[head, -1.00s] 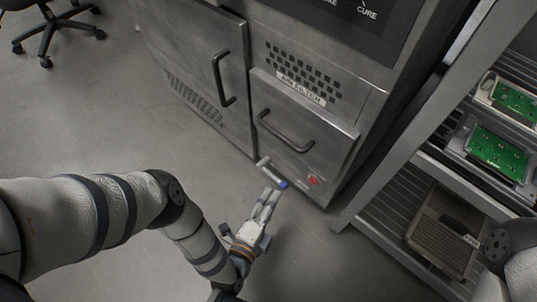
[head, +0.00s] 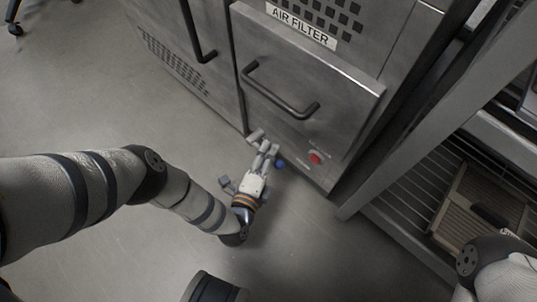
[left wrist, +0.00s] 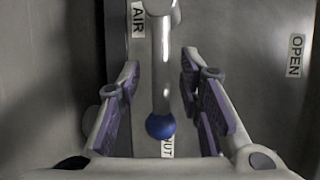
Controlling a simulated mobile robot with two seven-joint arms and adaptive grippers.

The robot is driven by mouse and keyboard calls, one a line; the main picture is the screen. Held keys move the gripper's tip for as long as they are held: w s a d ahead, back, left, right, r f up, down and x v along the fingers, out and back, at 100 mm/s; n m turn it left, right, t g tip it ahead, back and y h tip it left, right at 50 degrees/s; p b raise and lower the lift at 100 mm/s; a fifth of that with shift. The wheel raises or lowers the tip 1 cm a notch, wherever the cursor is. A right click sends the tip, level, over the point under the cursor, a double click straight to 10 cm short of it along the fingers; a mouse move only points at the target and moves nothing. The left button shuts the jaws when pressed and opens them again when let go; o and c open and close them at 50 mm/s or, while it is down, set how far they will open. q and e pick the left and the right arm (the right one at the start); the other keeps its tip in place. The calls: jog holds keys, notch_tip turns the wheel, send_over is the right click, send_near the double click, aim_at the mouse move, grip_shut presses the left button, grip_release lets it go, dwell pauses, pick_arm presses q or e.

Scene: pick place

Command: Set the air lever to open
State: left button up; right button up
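The air lever (left wrist: 161,65) is a grey metal handle with a blue ball knob (left wrist: 160,126). In the left wrist view it points down, its knob partly over a label ending in "UT" (left wrist: 167,147). An "OPEN" label (left wrist: 295,55) is at the right and an "AIR" label (left wrist: 138,19) at the top. In the head view the blue knob (head: 280,164) shows low on the cabinet front, beside my left gripper (head: 266,149). My left gripper's fingers are apart, one on each side of the lever, with gaps visible. My right gripper is out of view.
The metal cabinet (head: 362,88) has an "AIR FILTER" label (head: 300,26), a dark drawer handle (head: 280,92) and a red button (head: 315,157) right of the lever. A shelf rack (head: 400,148) holding a brown filter panel (head: 480,205) stands at the right.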

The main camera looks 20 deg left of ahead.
pick_arm(q)
jog(key=shift+w, duration=0.25)
grip_shut()
